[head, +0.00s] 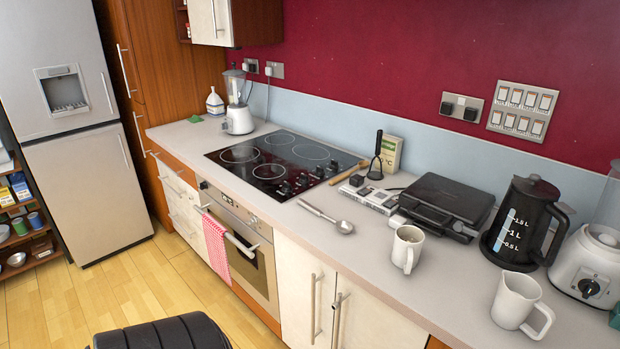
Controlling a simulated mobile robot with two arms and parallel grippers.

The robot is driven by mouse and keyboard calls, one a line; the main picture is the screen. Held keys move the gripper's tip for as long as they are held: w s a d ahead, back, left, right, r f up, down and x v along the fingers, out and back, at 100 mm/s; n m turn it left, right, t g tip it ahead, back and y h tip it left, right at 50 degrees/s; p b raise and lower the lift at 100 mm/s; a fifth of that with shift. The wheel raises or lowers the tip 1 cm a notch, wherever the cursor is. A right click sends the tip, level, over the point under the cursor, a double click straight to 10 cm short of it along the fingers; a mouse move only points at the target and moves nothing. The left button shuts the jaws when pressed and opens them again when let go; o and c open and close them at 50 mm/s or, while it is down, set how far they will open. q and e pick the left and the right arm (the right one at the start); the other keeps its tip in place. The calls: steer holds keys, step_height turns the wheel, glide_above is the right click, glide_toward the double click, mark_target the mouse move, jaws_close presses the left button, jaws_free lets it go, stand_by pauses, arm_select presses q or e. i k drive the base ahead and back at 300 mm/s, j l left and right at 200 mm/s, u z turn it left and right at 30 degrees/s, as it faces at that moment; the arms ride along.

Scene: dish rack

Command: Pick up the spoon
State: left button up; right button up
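A silver metal spoon (344,227) lies on the light grey countertop (262,207). Its round bowl points right, and its handle runs up and left towards the hob. Nothing covers it. Neither my left nor my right gripper is in view.
The black hob (272,163) is left of the spoon, with a rolling-pin-like wooden stick (347,173) at its right edge. A white mug (407,249), a white pitcher (515,299), a black grill (447,202) and a black kettle (520,222) stand to the right. Counter around the spoon is clear.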

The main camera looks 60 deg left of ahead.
mark_target(344, 227)
steer(key=u, duration=1.65)
